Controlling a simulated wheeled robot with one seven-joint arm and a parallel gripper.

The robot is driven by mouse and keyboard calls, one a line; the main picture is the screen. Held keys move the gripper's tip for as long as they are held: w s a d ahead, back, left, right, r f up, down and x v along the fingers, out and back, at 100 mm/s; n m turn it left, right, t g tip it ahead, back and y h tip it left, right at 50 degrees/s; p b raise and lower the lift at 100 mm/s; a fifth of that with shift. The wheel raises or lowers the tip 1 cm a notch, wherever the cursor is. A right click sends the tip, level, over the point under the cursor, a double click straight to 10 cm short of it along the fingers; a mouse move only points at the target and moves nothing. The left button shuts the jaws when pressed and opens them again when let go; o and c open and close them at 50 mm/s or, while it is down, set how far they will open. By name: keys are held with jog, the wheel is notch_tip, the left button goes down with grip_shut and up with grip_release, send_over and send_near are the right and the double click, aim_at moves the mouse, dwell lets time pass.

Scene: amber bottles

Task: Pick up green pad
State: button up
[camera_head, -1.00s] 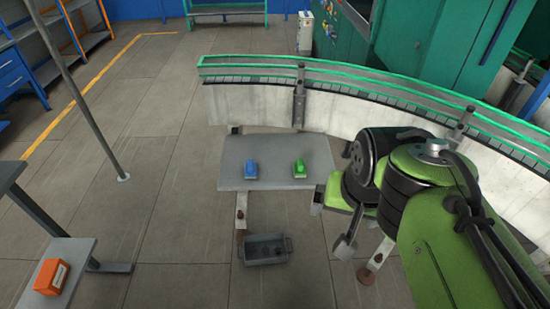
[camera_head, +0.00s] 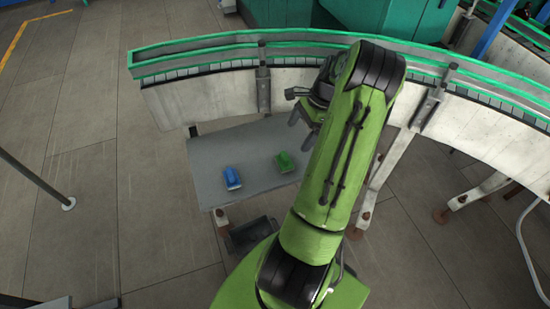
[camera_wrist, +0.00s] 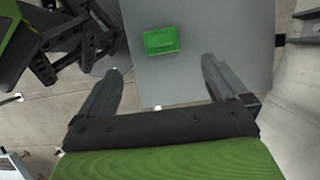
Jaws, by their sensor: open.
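The green pad (camera_head: 284,161) is a small block lying on a grey table (camera_head: 215,160), to the right of the blue pad (camera_head: 232,178). In the wrist view the green pad (camera_wrist: 161,41) lies ahead of my fingertips, between their lines and a little left of centre. My gripper (camera_wrist: 160,78) is open and empty, with nothing between its fingers. In the head view my gripper (camera_head: 303,127) hangs above the table's right part, apart from the green pad. My arm hides the table's right end.
A curved conveyor (camera_head: 205,82) with green rails runs behind the table. A dark bin (camera_head: 250,236) stands on the floor in front of the table, partly hidden by my arm. A grey pole (camera_head: 35,180) stands at the left. The floor between pole and table is clear.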

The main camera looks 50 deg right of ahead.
aim_at(286, 155)
jog(key=b+x, duration=0.1)
jog(key=x, duration=0.6)
jog(key=shift+w+f, duration=0.15)
jog(key=b+x, duration=0.1)
jog(key=x, duration=0.3)
jog(key=shift+a+f, duration=0.2)
jog(key=shift+f, duration=0.35)
jog(key=shift+r, duration=0.1)
jog(key=shift+c, duration=0.5)
jog(key=c, duration=1)
jog(key=shift+r, duration=0.1)
jog(key=shift+c, duration=0.2)
notch_tip(286, 155, up, 10)
jog(key=shift+f+p, duration=0.1)
jog(key=shift+p, duration=0.9)
